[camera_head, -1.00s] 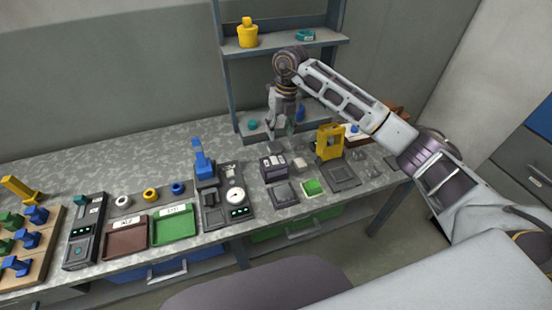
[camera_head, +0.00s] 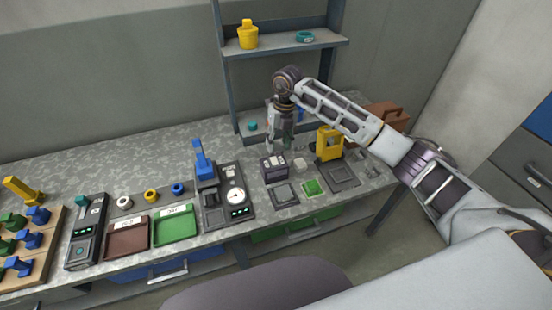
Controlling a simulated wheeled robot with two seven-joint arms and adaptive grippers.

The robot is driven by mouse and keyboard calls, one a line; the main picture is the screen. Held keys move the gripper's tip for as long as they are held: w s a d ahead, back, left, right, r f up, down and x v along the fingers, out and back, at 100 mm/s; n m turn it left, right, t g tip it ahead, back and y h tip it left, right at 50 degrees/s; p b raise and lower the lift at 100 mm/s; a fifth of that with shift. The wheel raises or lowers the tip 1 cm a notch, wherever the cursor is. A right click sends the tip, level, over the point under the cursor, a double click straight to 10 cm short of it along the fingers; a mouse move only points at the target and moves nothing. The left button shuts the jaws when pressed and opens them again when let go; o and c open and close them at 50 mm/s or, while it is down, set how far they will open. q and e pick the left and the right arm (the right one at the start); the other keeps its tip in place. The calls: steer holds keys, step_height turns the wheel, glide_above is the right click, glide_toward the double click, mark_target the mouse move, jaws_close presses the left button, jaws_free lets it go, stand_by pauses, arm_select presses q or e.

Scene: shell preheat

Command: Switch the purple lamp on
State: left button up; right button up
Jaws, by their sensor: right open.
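A small dark purple box (camera_head: 273,169) with pale markings on its top stands on the bench, right of the dial machine; it may be the purple lamp, but I cannot tell whether it is lit. My right gripper (camera_head: 280,148) points down just behind and above this box. It is open, with nothing seen between its fingers. Whether it touches the box is too small to tell. My left gripper is out of view.
A small pale block (camera_head: 300,164), a green-topped pad (camera_head: 314,187), a dark pad (camera_head: 284,194) and a yellow frame (camera_head: 329,143) stand close by. A dial machine with a blue lever (camera_head: 203,160) is to the left. A shelf (camera_head: 290,44) rises behind.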

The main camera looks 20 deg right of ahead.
mark_target(275, 164)
steer(key=f, duration=0.6)
steer(key=a+f+p, duration=0.1)
steer(key=f, duration=0.1)
steer(key=shift+f, duration=0.4)
jaws_close()
steer(key=shift+a+h, duration=0.1)
steer(key=shift+h, duration=0.2)
steer(key=shift+a+h+b, duration=0.25)
steer(key=shift+h+b, duration=0.05)
steer(key=shift+h, duration=0.8)
jaws_free()
